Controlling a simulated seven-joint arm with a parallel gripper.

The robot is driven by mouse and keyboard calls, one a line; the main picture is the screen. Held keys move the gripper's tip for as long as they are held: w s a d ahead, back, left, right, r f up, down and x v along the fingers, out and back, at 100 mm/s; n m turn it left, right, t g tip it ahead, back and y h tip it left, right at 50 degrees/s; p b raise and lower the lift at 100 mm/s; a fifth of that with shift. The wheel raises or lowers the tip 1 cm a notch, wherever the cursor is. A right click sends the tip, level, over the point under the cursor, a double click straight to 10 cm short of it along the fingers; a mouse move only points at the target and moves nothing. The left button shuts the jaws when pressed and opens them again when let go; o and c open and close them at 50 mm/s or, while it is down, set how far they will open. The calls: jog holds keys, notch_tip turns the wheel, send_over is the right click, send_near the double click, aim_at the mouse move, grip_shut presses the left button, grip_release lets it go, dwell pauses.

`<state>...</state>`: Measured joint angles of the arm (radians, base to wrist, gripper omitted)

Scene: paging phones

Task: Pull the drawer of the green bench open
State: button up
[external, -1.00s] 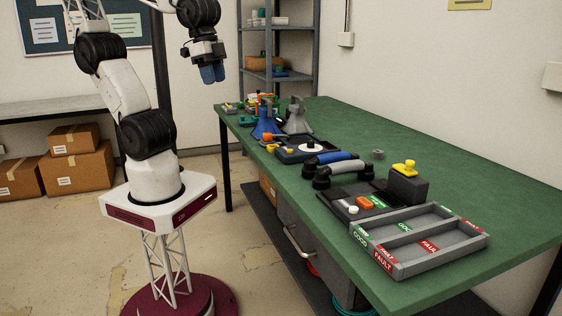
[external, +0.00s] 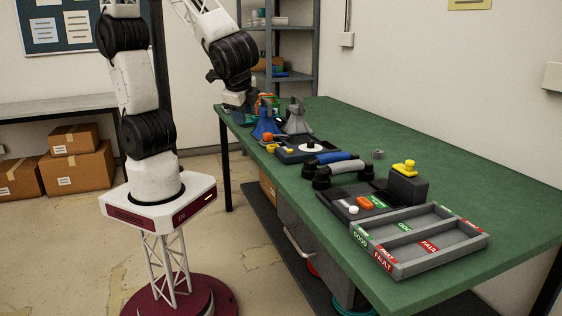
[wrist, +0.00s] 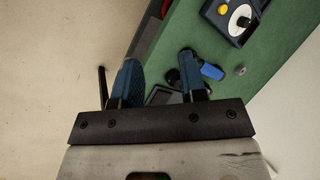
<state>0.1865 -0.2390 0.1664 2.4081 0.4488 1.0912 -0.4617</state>
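The green bench (external: 440,175) runs across the right of the external view. Under its front edge is a grey drawer unit (external: 322,262) with a pale bar handle (external: 297,242). The drawer looks shut, though the bench top hides part of it. My gripper (external: 240,112) is at the bench's far left end, well away from the handle and partly lost among the items there. In the wrist view its two blue fingers (wrist: 159,78) are apart with nothing between them. The bench top (wrist: 165,50) lies beyond the fingers. I cannot make out the drawer handle in the wrist view.
On the bench are a blue phone (external: 265,122), a grey phone (external: 297,118), a dial unit (external: 305,150), handsets (external: 340,163), a box with a yellow knob (external: 407,182) and a divided tray (external: 420,240). Open floor (external: 240,250) lies before the drawer.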

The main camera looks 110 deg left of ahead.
jog(key=w+d+f+y, duration=0.2)
jog(key=w+f+y, duration=0.2)
jog(key=w+f, duration=0.4)
jog(key=m+t+y, duration=0.5)
jog(key=t+y, duration=0.1)
jog(key=t, duration=0.2)
send_near(293, 238)
jog(key=shift+f+x, duration=0.25)
jog(key=shift+x, duration=0.85)
jog(key=shift+w+a, duration=0.1)
jog(key=shift+w, duration=0.05)
jog(key=shift+x, duration=3.65)
jog(key=shift+a+f, duration=0.1)
jog(key=shift+f, duration=0.05)
grip_shut()
